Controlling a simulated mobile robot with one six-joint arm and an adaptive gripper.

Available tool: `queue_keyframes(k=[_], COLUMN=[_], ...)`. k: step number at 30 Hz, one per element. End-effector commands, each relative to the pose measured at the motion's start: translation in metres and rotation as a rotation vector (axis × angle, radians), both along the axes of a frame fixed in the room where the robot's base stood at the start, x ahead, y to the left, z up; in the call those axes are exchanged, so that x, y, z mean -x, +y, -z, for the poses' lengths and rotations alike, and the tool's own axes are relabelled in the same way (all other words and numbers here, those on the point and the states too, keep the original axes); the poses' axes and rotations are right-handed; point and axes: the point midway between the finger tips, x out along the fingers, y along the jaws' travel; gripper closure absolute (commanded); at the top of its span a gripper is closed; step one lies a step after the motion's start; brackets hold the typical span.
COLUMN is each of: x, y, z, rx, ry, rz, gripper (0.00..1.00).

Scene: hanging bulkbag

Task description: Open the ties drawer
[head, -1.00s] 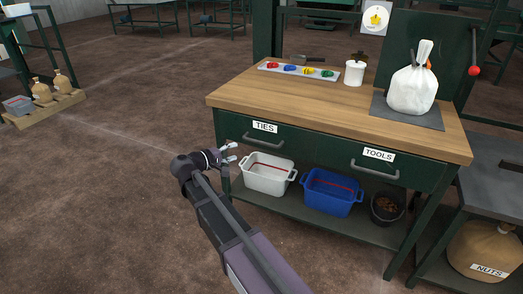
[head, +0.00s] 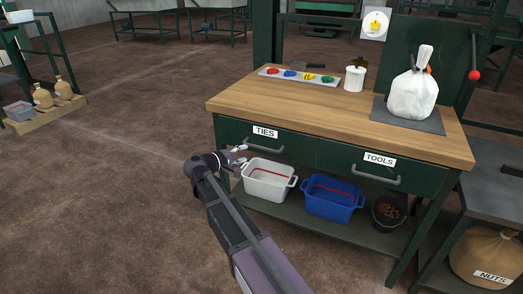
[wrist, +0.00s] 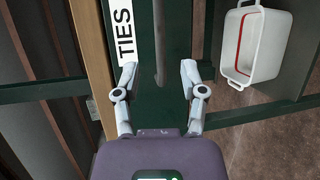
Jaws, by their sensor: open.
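The ties drawer (head: 296,147) is the left drawer of the green workbench, with a white label "TIES" (head: 265,132). It looks shut. Its grey bar handle (head: 268,150) shows below the label. In the wrist view the handle (wrist: 159,40) runs up from between the fingertips, beside the label (wrist: 126,35). My gripper (head: 243,154) is open and empty, close to the left end of the handle. In the wrist view its fingertips (wrist: 159,72) lie on either side of the handle's line. I cannot tell whether they touch the drawer front.
The tools drawer (head: 345,158) is on the right. A white tub (head: 268,182), a blue tub (head: 330,200) and a dark bucket (head: 388,213) stand on the shelf below. The wooden top (head: 300,112) holds a tray, a white pot and a tied bag.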

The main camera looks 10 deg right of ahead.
Motion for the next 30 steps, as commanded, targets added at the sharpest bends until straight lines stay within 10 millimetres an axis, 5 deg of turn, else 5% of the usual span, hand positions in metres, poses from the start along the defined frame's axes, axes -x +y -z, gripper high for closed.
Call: queue_keyframes(k=[15, 30], x=[-0.039, -0.047], y=[-0.064, -0.078], z=[0.015, 0.017], rx=[0.0, 0.0], ry=[0.0, 0.0], rz=[0.002, 0.0], gripper=[0.46, 0.46])
